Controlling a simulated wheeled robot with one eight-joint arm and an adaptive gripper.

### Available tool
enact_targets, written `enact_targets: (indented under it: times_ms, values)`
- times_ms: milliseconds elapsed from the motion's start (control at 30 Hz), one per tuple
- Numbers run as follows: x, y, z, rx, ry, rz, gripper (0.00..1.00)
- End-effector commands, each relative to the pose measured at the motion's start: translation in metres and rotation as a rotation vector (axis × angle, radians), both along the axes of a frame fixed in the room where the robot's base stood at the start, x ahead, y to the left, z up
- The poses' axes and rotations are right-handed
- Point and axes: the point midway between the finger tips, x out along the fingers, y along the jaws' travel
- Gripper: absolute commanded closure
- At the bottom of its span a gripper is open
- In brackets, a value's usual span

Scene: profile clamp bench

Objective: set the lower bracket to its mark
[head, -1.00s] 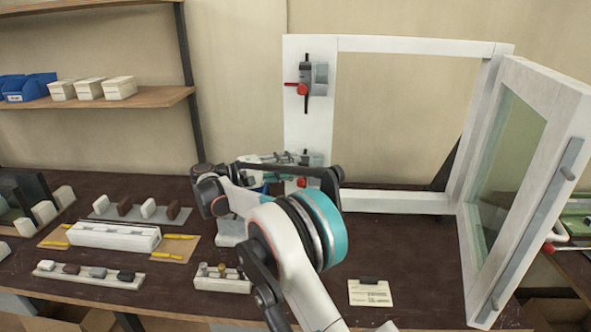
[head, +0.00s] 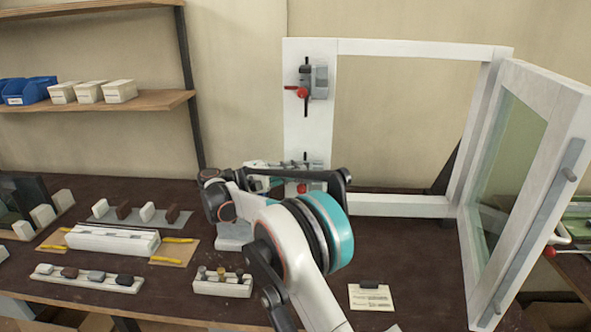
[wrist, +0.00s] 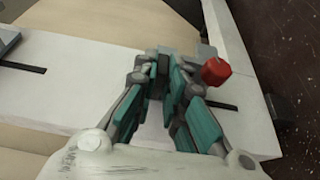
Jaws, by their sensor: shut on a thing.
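The lower bracket stands on the white upright board (head: 305,135), mostly hidden by my gripper and arm. Its red knob (head: 303,188) shows just under my arm in the head view and beside the fingers in the wrist view (wrist: 215,71). My gripper (wrist: 163,68) has its teal fingers closed in on the bracket at the board. Most of the bracket's grey body is hidden between and behind them. A dark slot shows past the right finger. I cannot make out a mark for the lower bracket.
The upper bracket (head: 318,80) with its red knob sits higher on the same board. The glazed sash (head: 530,190) stands swung open at right. Trays and blocks, including a long white block (head: 112,240), lie at left. A card (head: 371,298) lies near the front edge.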

Motion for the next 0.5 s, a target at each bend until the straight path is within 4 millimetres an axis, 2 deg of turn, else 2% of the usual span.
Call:
enact_targets:
  times_ms: [100, 333, 367, 433, 500]
  values:
    - [-0.0001, 0.0002, -0.0157, 0.0, 0.0, 0.0, 1.0]
    - [-0.0001, 0.0003, -0.0151, 0.0, 0.0, 0.0, 1.0]
    - [-0.0001, 0.0003, -0.0151, 0.0, 0.0, 0.0, 0.84]
    - [-0.0001, 0.0003, -0.015, 0.0, 0.0, 0.0, 0.68]
    - [-0.0001, 0.0003, -0.015, 0.0, 0.0, 0.0, 0.68]
